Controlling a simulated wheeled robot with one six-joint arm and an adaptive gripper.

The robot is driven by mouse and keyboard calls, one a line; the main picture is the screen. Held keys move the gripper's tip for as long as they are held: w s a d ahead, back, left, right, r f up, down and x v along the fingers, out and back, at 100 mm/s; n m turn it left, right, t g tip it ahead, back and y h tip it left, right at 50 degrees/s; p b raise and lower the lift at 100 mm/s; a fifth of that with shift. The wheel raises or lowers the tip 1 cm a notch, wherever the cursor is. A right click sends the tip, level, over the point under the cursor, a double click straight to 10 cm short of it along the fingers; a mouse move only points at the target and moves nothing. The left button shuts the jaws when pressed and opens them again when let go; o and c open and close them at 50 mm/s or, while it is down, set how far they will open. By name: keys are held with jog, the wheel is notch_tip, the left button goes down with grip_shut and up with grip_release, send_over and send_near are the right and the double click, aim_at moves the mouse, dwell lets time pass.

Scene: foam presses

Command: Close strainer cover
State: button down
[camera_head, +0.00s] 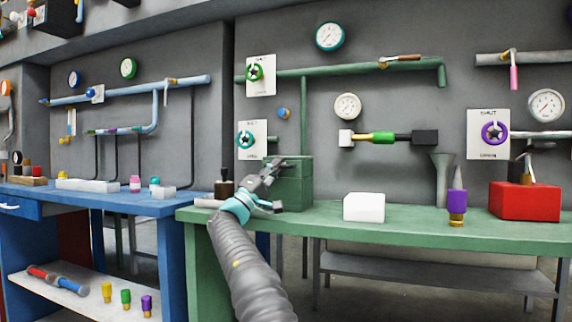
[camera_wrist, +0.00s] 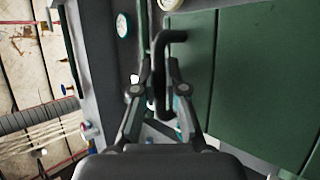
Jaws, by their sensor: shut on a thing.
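The strainer is a dark green box (camera_head: 294,188) on the green bench. In the wrist view its green side (camera_wrist: 258,75) fills the right half. A black bar handle (camera_wrist: 176,36) stands out from the green panel. My gripper (camera_head: 271,182) is at the left front of the box. In the wrist view my gripper (camera_wrist: 158,75) has its two fingers on either side of the handle and is shut on it. The fingers and arm hide part of the box front, and I cannot tell the exact angle of the cover.
A white block (camera_head: 364,207), a purple-topped fitting (camera_head: 457,208) and a red box (camera_head: 525,201) stand on the green bench (camera_head: 410,226) to the right. A dark knob-like object (camera_head: 224,187) is left of the gripper. Pipes, gauges and valve wheels line the wall behind.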

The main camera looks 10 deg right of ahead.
jog(key=shift+f, duration=0.25)
jog(key=c, duration=1.5)
grip_release()
jog(key=v, duration=1.2)
jog(key=shift+w+f, duration=0.1)
